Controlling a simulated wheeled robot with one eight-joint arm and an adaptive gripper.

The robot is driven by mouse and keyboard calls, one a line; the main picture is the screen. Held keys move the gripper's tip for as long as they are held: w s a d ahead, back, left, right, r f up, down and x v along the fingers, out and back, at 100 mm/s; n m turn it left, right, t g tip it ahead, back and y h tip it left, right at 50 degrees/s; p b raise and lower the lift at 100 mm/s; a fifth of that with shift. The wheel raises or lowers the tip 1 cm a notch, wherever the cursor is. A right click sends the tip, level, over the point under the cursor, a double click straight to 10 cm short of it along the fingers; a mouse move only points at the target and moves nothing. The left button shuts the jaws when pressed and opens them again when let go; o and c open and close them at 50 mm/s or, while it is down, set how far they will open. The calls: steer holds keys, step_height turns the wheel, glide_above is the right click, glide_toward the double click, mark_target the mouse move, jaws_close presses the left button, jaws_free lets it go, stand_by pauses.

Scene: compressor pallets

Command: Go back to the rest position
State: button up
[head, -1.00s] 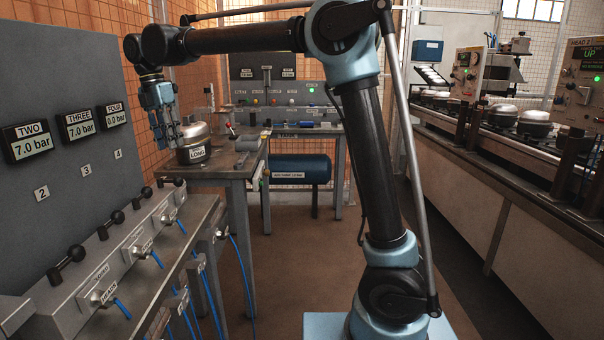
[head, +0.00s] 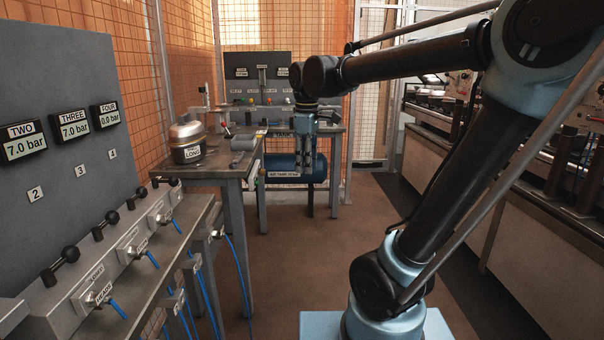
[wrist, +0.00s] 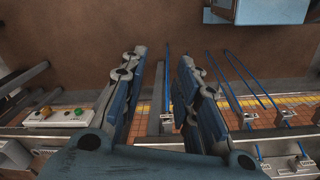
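My gripper (head: 304,172) hangs fingers down in the head view, in front of the blue tank and over the open floor, clear of the tables.
The valve bench (head: 150,268) with levers and blue hoses (head: 240,275) runs along the left. Gauges (head: 75,130) read 7.0, 7.0 and 0.0 bar. A blue tank (head: 285,168) sits under the back bench. A conveyor line (head: 520,180) stands at right. The middle floor (head: 300,235) is clear.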

steer(key=s+d+f+m, duration=0.7)
steer(key=d+f, duration=0.2)
steer(key=f, duration=0.1)
steer(key=s+d+f+m+t, duration=0.1)
steer(key=s+d+f+m, duration=0.6)
steer(key=f, duration=0.3)
steer(key=shift+s+d+f+t, duration=0.2)
steer(key=shift+s+d+t, duration=0.1)
steer(key=shift+d, duration=0.55)
